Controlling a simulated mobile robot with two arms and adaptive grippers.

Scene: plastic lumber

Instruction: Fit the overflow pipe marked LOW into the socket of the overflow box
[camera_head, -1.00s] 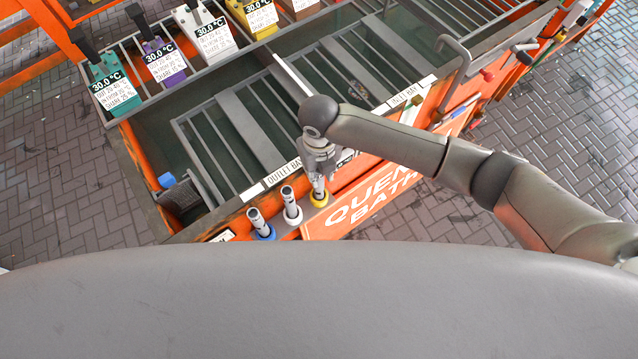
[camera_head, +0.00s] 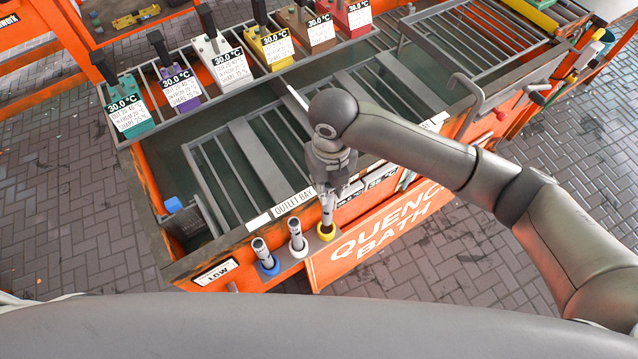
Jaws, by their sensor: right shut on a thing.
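Three grey pipes stand upright in coloured collars on the bath's front ledge: one with a blue collar (camera_head: 264,256), one with a white collar (camera_head: 297,238) and one with a yellow collar (camera_head: 327,219). Any marks on the pipes are too small to read. My right gripper (camera_head: 328,188) is shut on the top of the yellow-collared pipe, which is still at its place in the row. A plate reading LOW (camera_head: 215,272) is on the orange front at left. A dark grey box (camera_head: 186,224), perhaps the overflow box, sits in the bath's left corner; its socket cannot be made out. My left gripper is not in view.
The quench bath holds slatted racks (camera_head: 255,160) behind the pipes. Several coloured tags reading 30.0 °C, such as the teal one (camera_head: 128,112), line its back edge. A bent grey handle (camera_head: 468,92) stands at right.

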